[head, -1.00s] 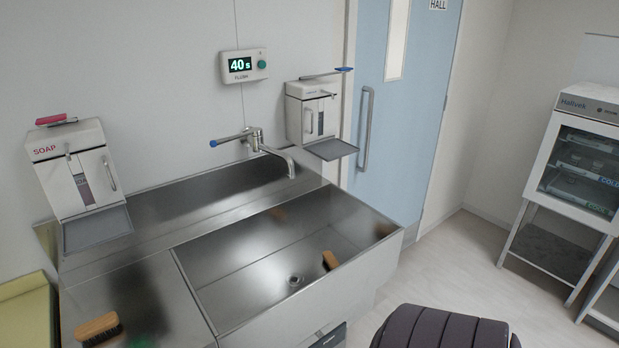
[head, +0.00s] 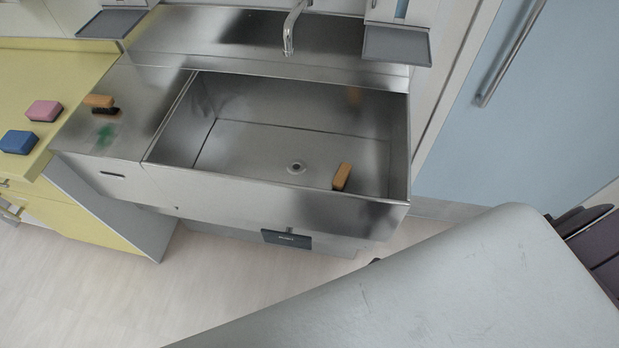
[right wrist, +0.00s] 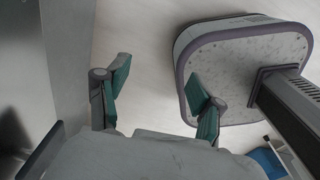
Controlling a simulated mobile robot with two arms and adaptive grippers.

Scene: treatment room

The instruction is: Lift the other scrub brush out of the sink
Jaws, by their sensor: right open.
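In the head view, a scrub brush (head: 342,177) with an orange-brown wooden back lies in the steel sink (head: 250,145). It is on the basin floor, right of the drain (head: 296,168), near the front wall. The other brush (head: 98,101), with a wooden back and dark bristles, rests on the steel drainboard (head: 135,95) left of the basin. My right gripper (right wrist: 160,84) shows in the right wrist view, open and empty, its green-padded fingers apart above the floor. No brush shows there. My left gripper is not in view.
The tap spout (head: 289,40) hangs over the back of the sink. A large grey surface (head: 470,285) fills the lower right. Pink (head: 44,110) and blue (head: 18,142) blocks sit on the yellow counter (head: 65,75). A grey rounded plate (right wrist: 245,65) is below my right gripper.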

